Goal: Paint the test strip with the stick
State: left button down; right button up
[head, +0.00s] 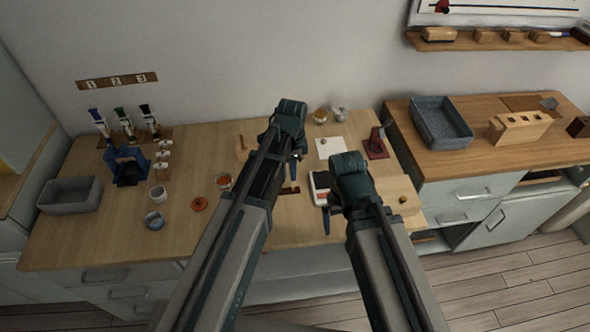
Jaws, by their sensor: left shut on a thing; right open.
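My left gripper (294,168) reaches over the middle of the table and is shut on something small. What it holds is mostly hidden behind the gripper and arm, and I cannot make out whether it is the stick. My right gripper (326,218) is open, low at the table's front right. A white, dark-edged tray or card (319,184) lies between the grippers, partly covered by my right arm. A small dark red piece (289,190) lies just below the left gripper. I cannot tell which thing is the test strip.
An orange-filled jar (224,181) and an orange lid (199,204) stand left of my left arm. A white square (330,148) and a dark red stand (376,146) are behind the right gripper. A grey bin (69,195) is far left.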

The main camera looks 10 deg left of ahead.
pick_arm(q)
jog(key=shift+s+a, duration=0.15)
jog(key=shift+a, duration=0.4)
jog(key=shift+a, duration=0.1)
jog(key=shift+s+a+r, duration=0.1)
jog(key=shift+s+a, duration=0.15)
jog(key=shift+a, duration=0.5)
jog(key=shift+a, duration=0.1)
